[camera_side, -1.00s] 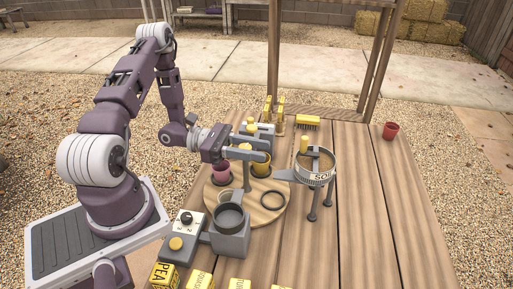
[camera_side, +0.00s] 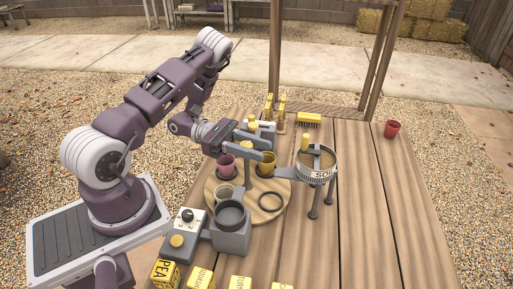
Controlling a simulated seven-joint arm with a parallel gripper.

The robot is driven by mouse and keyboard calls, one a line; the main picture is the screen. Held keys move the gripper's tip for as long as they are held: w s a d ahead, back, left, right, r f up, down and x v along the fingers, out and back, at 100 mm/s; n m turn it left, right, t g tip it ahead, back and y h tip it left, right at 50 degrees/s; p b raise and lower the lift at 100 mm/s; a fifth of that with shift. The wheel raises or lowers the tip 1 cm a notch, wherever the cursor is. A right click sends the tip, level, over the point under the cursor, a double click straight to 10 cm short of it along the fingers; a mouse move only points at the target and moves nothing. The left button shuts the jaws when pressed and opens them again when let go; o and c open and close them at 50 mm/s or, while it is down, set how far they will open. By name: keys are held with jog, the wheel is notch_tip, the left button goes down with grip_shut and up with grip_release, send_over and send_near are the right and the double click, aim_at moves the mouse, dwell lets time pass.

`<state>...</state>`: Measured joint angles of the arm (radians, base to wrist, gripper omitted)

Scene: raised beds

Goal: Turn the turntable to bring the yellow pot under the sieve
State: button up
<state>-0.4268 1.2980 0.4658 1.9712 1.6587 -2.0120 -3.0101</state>
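The round wooden turntable (camera_side: 243,205) lies on the table in front of my arm. The yellow pot (camera_side: 267,167) stands at its back right, to the left of the sieve. My gripper (camera_side: 254,146) is above the turntable's back, near a yellow-topped centre post (camera_side: 247,172). Its fingers overlap other grey parts, so their opening is unclear.
A grey unit with a dark round bowl (camera_side: 230,216) and a control box (camera_side: 185,230) stand at the turntable's front left. Seed boxes (camera_side: 200,276) line the front. The table's right side is clear.

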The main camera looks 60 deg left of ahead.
jog(key=o, duration=0.4)
